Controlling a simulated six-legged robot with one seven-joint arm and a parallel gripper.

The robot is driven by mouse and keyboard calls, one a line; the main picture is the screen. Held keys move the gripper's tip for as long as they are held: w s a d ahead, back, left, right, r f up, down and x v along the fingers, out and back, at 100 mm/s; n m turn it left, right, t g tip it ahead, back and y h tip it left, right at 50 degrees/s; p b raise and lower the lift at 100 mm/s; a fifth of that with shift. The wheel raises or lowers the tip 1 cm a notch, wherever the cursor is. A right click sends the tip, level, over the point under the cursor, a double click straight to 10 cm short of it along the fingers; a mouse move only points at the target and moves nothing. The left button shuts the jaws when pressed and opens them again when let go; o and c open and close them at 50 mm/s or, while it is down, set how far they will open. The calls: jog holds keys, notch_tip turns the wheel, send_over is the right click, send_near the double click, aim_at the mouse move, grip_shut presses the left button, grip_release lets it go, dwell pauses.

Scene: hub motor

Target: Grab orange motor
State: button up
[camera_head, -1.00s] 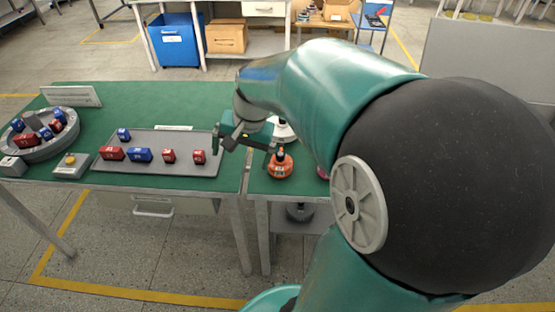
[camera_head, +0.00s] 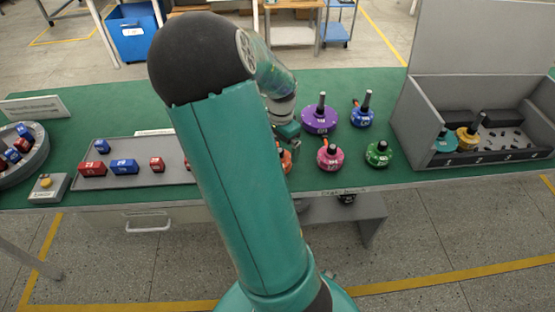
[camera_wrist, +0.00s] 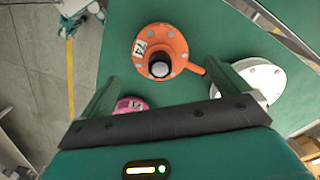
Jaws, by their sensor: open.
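The orange motor (camera_wrist: 155,45) is a round flanged disc labelled 74, with a dark, pale-topped shaft and a side arm pointing right. In the wrist view it lies beyond my open fingertips, apart from them. In the head view only a sliver of the orange motor (camera_head: 286,160) shows, as my arm hides the rest. My gripper (camera_wrist: 166,85) is open and empty, and points at the green table. In the head view my gripper (camera_head: 288,131) is just above the orange motor, partly hidden by my arm.
A pink motor (camera_head: 329,156) is close to the orange one. A purple motor (camera_head: 319,122), blue motor (camera_head: 362,114) and green motor (camera_head: 378,153) stand to the right. A white disc (camera_wrist: 262,76) is near my right finger. A grey open box (camera_head: 430,158) stands at far right.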

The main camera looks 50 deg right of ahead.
notch_tip(320, 180, down, 7)
jog(key=shift+w+a+r, duration=0.1)
dwell(0.3)
jog(key=shift+c, duration=0.2)
jog(key=c, duration=1.5)
